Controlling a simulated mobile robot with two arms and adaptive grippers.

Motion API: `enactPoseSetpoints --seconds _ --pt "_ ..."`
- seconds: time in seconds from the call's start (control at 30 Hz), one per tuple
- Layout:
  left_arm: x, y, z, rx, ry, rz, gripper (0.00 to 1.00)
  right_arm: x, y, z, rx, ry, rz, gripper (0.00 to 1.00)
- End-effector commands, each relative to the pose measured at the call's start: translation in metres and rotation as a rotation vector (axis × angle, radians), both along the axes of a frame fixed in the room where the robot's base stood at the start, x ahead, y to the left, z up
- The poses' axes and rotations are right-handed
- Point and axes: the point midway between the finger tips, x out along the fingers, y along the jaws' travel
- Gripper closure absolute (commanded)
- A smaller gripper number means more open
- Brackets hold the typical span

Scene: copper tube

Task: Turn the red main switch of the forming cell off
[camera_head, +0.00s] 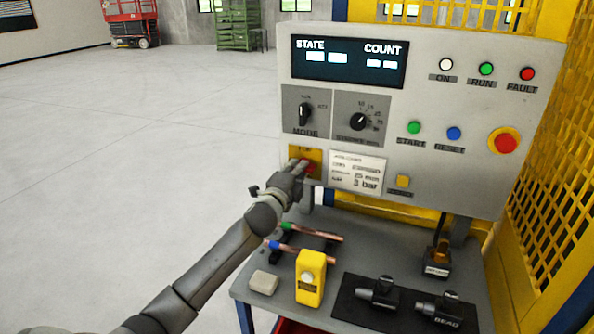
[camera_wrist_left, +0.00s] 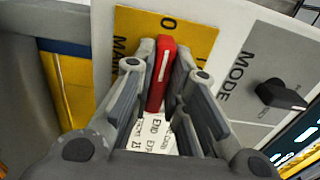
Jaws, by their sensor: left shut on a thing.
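The red main switch (camera_wrist_left: 161,75) is a red handle with a pale line, on a yellow plate (camera_wrist_left: 198,40) of the panel. In the left wrist view it stands between my left fingers, its upper end close below a mark like "O". In the head view only a bit of its red (camera_head: 309,169) shows at the panel's lower left. My left gripper (camera_wrist_left: 162,62) is shut on the red handle, a finger along each side. The head view shows this gripper (camera_head: 302,168) against the yellow plate (camera_head: 317,155), covering part of it. My right gripper is not in view.
A black MODE knob (camera_head: 305,114) sits just above the switch. A red stop button (camera_head: 505,143) is at the panel's right. Below, the table holds copper tubes (camera_head: 315,234), a yellow block (camera_head: 310,278) and a black mat (camera_head: 345,308). The floor at left is clear.

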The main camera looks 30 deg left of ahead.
Motion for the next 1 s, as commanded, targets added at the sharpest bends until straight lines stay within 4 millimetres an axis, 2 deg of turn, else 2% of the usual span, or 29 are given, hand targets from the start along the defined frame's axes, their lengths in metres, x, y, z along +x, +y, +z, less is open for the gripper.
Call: enactPoseSetpoints --seconds 0.4,0.43,0.57,1.0 --pt "0.0000 0.0005 -0.0001 -0.011 -0.002 0.001 1.00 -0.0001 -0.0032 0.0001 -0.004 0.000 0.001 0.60" --pt "0.0000 0.0005 -0.0001 -0.011 -0.002 0.001 0.82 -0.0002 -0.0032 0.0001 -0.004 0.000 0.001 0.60" --pt "0.0000 0.0004 -0.0001 -0.009 -0.001 0.001 0.65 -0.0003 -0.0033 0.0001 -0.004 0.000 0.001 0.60" --pt "-0.0058 -0.0011 -0.0014 -0.006 0.001 0.000 0.64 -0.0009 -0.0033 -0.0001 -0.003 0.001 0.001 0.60"
